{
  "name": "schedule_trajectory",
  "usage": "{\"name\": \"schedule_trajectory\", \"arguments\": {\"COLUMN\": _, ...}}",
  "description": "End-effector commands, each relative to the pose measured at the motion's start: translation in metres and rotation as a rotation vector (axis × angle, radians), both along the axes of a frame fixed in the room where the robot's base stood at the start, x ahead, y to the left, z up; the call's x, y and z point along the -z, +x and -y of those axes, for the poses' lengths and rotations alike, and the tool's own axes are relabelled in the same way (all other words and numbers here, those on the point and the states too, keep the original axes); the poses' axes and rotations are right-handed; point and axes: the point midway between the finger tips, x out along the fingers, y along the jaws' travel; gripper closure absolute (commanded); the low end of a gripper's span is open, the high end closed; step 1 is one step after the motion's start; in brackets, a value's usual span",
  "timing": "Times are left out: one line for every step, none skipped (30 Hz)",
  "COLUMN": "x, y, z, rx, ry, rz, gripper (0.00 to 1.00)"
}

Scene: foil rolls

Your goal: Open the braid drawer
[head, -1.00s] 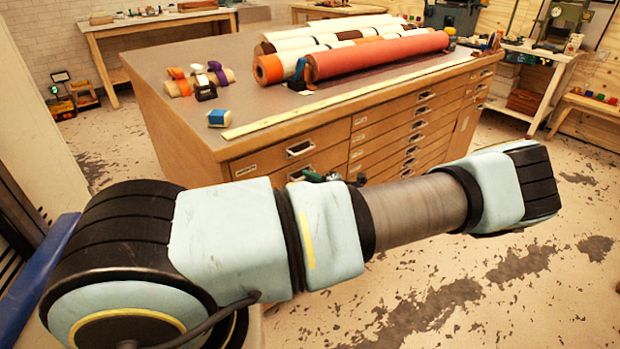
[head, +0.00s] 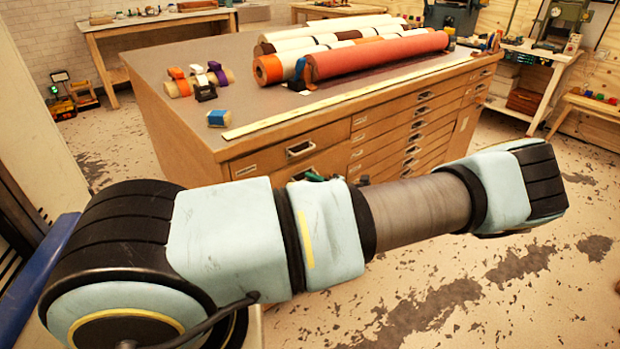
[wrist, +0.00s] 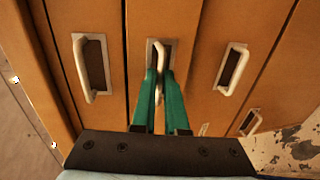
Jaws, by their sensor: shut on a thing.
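The wooden drawer cabinet (head: 285,135) stands in front of me, with drawers that have pale metal handles. In the wrist view the picture is turned, so the drawer fronts run up and down. My gripper (wrist: 159,78) has green fingers closed on the pale handle (wrist: 162,58) of the middle drawer (wrist: 141,25). The front of this drawer looks about level with its neighbours. I cannot read a label that names the braid drawer.
Neighbouring handles show left (wrist: 94,68) and right (wrist: 233,69) of the held one. Foil rolls (head: 375,57), small spools (head: 204,86) and a long ruler (head: 330,100) lie on the cabinet top. The worn floor (head: 520,285) to the right is clear.

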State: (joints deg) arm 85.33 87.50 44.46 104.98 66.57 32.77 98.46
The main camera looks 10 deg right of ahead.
Motion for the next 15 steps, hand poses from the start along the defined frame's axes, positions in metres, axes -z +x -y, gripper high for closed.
{"name": "schedule_trajectory", "arguments": {"x": 0.0, "y": -0.007, "z": 0.005, "rx": 0.002, "ry": -0.003, "rz": -0.002, "gripper": 1.0}}
{"name": "schedule_trajectory", "arguments": {"x": 0.0, "y": -0.011, "z": 0.007, "rx": 0.002, "ry": -0.002, "rz": -0.003, "gripper": 1.0}}
{"name": "schedule_trajectory", "arguments": {"x": -0.001, "y": -0.018, "z": 0.011, "rx": 0.003, "ry": -0.001, "rz": -0.003, "gripper": 1.0}}
{"name": "schedule_trajectory", "arguments": {"x": 0.0, "y": -0.023, "z": 0.014, "rx": 0.003, "ry": -0.002, "rz": -0.004, "gripper": 1.0}}
{"name": "schedule_trajectory", "arguments": {"x": 0.0, "y": -0.029, "z": 0.018, "rx": 0.003, "ry": -0.002, "rz": -0.004, "gripper": 1.0}}
{"name": "schedule_trajectory", "arguments": {"x": -0.001, "y": -0.037, "z": 0.022, "rx": 0.003, "ry": -0.003, "rz": -0.003, "gripper": 1.0}}
{"name": "schedule_trajectory", "arguments": {"x": 0.0, "y": -0.043, "z": 0.026, "rx": 0.003, "ry": -0.002, "rz": -0.004, "gripper": 1.0}}
{"name": "schedule_trajectory", "arguments": {"x": -0.001, "y": -0.05, "z": 0.03, "rx": 0.004, "ry": -0.002, "rz": -0.004, "gripper": 1.0}}
{"name": "schedule_trajectory", "arguments": {"x": 0.0, "y": -0.059, "z": 0.035, "rx": 0.003, "ry": -0.003, "rz": -0.004, "gripper": 1.0}}
{"name": "schedule_trajectory", "arguments": {"x": -0.001, "y": -0.065, "z": 0.038, "rx": 0.003, "ry": -0.004, "rz": -0.004, "gripper": 1.0}}
{"name": "schedule_trajectory", "arguments": {"x": 0.0, "y": -0.071, "z": 0.042, "rx": 0.003, "ry": -0.003, "rz": -0.004, "gripper": 1.0}}
{"name": "schedule_trajectory", "arguments": {"x": 0.0, "y": -0.08, "z": 0.047, "rx": 0.004, "ry": -0.002, "rz": -0.004, "gripper": 1.0}}
{"name": "schedule_trajectory", "arguments": {"x": 0.0, "y": -0.086, "z": 0.05, "rx": 0.003, "ry": -0.002, "rz": -0.004, "gripper": 1.0}}
{"name": "schedule_trajectory", "arguments": {"x": 0.0, "y": -0.092, "z": 0.054, "rx": 0.003, "ry": -0.002, "rz": -0.004, "gripper": 1.0}}
{"name": "schedule_trajectory", "arguments": {"x": 0.0, "y": -0.1, "z": 0.058, "rx": 0.003, "ry": -0.002, "rz": -0.004, "gripper": 1.0}}
